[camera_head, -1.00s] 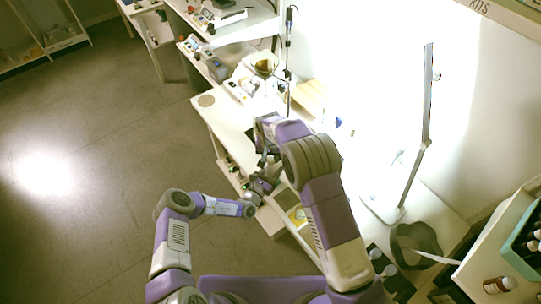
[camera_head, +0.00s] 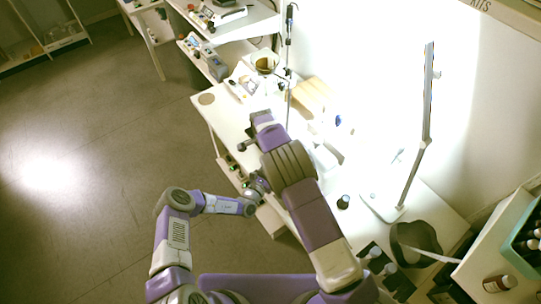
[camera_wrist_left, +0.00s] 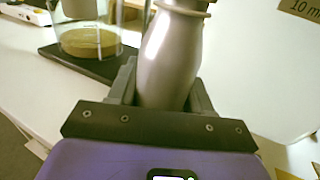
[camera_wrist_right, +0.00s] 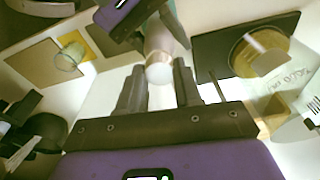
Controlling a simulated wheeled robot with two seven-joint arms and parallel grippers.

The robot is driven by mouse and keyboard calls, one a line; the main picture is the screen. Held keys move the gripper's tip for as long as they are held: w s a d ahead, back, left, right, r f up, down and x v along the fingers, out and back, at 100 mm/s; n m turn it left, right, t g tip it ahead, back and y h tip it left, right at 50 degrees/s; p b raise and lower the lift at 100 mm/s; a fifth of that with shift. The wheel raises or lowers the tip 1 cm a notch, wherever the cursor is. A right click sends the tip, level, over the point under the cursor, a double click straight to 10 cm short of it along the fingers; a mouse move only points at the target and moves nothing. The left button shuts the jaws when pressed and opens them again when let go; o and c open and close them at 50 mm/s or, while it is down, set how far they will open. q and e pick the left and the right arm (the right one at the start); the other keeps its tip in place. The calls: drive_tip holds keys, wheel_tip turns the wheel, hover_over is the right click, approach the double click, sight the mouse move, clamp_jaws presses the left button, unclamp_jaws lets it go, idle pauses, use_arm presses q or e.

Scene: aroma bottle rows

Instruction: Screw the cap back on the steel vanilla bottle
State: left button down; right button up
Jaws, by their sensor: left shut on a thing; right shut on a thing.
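The steel bottle (camera_wrist_left: 172,55) stands between the fingers of my left gripper (camera_wrist_left: 160,100), which is shut on its body. A thin ring shows at its neck, and its top is cut off by the frame edge. In the right wrist view, the bottle (camera_wrist_right: 162,32) comes from my left gripper (camera_wrist_right: 130,22) toward my right gripper (camera_wrist_right: 159,78). A pale round cap (camera_wrist_right: 160,73) sits between my right fingertips, which are shut on it. The cap is in line with the bottle's end; I cannot tell whether it is threaded on. In the head view my arms hide the bottle.
A glass beaker (camera_wrist_left: 90,30) with a brown bottom stands on a dark board (camera_wrist_left: 75,62) near my left gripper. In the head view, a small dark bottle (camera_head: 343,202) and a lamp (camera_head: 428,120) stand to the right on the white table (camera_head: 222,120).

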drive_tip(key=m, duration=0.4)
drive_tip(key=shift+w+g, duration=0.1)
drive_tip(key=shift+g, duration=0.2)
drive_tip(key=m, duration=0.6)
drive_tip(key=shift+g, duration=0.3)
drive_tip(key=m, duration=0.4)
drive_tip(key=shift+w, duration=0.1)
drive_tip(key=m+g, duration=0.1)
drive_tip(key=m, duration=0.4)
drive_tip(key=shift+m+y, duration=0.4)
drive_tip(key=o, duration=1)
